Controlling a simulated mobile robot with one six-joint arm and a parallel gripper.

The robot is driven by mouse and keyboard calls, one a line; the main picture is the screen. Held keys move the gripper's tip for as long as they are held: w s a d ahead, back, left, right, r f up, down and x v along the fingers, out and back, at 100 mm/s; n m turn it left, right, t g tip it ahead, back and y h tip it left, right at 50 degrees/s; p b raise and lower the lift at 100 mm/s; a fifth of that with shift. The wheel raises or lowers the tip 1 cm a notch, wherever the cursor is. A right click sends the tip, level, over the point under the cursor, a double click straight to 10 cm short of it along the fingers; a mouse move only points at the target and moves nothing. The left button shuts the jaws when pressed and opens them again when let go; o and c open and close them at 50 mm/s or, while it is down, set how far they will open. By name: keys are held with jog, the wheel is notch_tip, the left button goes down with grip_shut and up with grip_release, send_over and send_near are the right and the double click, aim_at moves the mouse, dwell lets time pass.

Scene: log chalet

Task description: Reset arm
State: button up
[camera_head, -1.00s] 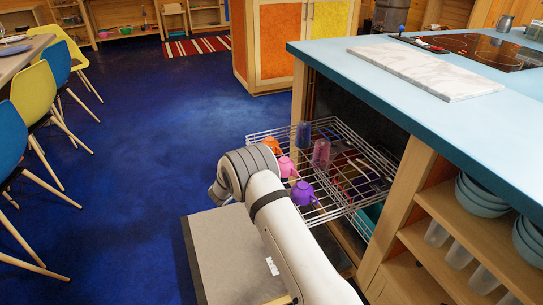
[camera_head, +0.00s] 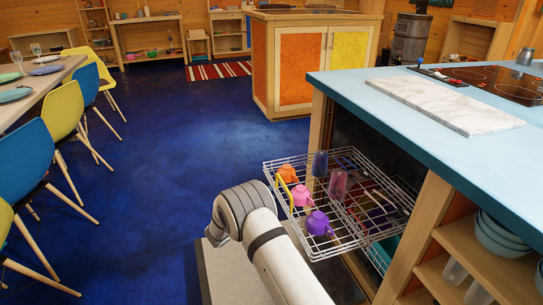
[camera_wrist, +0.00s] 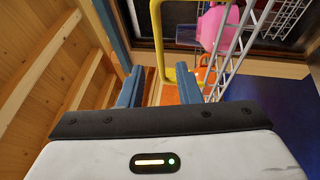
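My gripper (camera_wrist: 158,88) shows in the wrist view with its two blue fingers apart and nothing seen between the tips. My arm reaches forward in the head view, where the gripper itself is hidden. A wire dish rack (camera_head: 338,240) is pulled out from under the counter, beside my arm. A yellow loop-shaped handle (camera_head: 283,195) stands at the rack's left edge. It also shows in the wrist view (camera_wrist: 154,20), just beyond the fingertips. I cannot tell whether the fingers touch it.
The rack holds an orange cup (camera_head: 288,173), a pink cup (camera_head: 302,195), a purple cup (camera_head: 319,223) and tumblers. The blue counter (camera_head: 420,125) stands close on the right. Chairs (camera_head: 62,110) line a table at left. The blue floor (camera_head: 170,170) between is clear.

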jog(key=w+d+r+t+y+p, duration=0.1)
jog(key=w+r+y+p, duration=0.3)
jog(key=r, duration=0.6)
jog(key=s+d+r+m+y+p, duration=0.1)
jog(key=r+y+p, duration=0.1)
jog(key=r+y, duration=0.35)
jog(key=s+d+r+g+y+p, duration=0.1)
jog(key=r+y+p, duration=0.15)
jog(key=r, duration=0.65)
jog(key=s+d+r+m+y+p, duration=0.1)
jog(key=s+d+r+y+p, duration=0.15)
jog(key=r, duration=0.45)
jog(key=s+d+r+m+g+p, duration=0.2)
jog(key=s+d+r+g+p, duration=0.1)
jog(key=s, duration=1)
jog(key=s+d+r+m+g+p, duration=0.3)
jog(key=s+d+g+p, duration=0.1)
jog(key=s, duration=0.9)
jog(key=s+d+r+m+g+p, duration=0.2)
jog(key=s+d, duration=0.4)
jog(key=s, duration=0.8)
jog(key=shift+r+g+p, duration=0.45)
jog(key=shift+g+p, duration=0.55)
jog(key=shift+p, duration=0.15)
jog(key=shift+d, duration=0.15)
